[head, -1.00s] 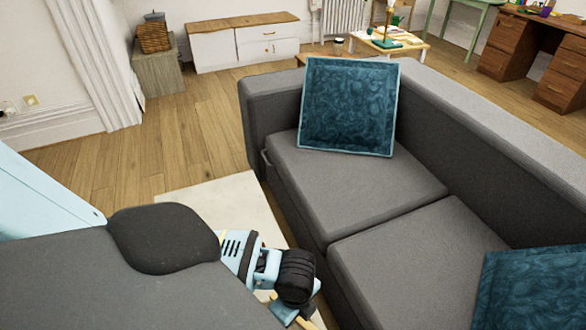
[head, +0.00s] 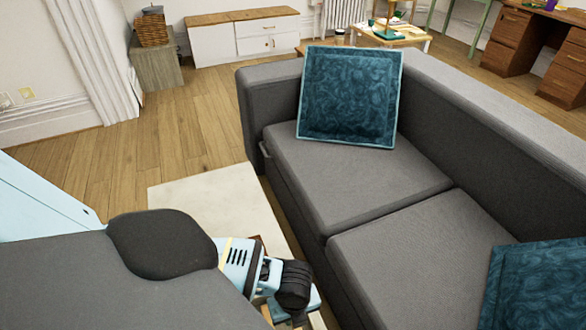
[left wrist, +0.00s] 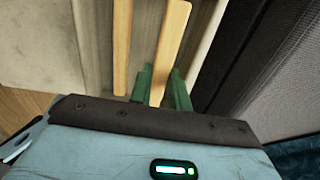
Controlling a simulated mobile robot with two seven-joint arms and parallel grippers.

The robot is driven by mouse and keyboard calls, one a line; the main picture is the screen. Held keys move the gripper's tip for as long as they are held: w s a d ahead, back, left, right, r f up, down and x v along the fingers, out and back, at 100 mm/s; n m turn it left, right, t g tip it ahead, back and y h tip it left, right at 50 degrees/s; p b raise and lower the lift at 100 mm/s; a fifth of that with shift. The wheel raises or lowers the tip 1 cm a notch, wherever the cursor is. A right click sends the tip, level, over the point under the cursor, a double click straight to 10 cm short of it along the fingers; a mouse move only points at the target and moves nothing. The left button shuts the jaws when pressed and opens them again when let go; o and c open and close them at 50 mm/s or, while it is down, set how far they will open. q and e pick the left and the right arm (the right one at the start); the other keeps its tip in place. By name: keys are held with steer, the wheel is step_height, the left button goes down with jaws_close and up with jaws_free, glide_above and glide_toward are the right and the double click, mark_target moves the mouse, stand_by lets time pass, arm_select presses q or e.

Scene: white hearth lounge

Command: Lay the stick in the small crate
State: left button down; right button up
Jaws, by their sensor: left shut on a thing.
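My left gripper (left wrist: 161,84) has green fingers on both sides of a light wooden stick (left wrist: 172,42) in the left wrist view. It is shut on the stick, which runs away from the fingers. A second light wooden strip (left wrist: 121,45) runs beside it to the left; I cannot tell whether it is loose or part of something. In the head view my left wrist is low beside the sofa, and the fingers are mostly hidden or cut off at the bottom edge. I cannot make out the small crate for certain. My right gripper is not in view.
A grey sofa (head: 340,185) with teal cushions (head: 350,97) stands close on the right of my arm. A pale rug (head: 200,195) lies on the wooden floor. A wicker basket (head: 153,30) sits on a low cabinet (head: 157,68) at the back left. The floor beyond the rug is clear.

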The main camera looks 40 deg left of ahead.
arm_select(q)
steer(key=shift+f, duration=0.45)
steer(key=shift+f+b, duration=0.55)
steer(key=shift+f, duration=1.3)
steer(key=shift+f, duration=0.2)
steer(key=c, duration=1.6)
jaws_free()
steer(key=shift+r, duration=0.2)
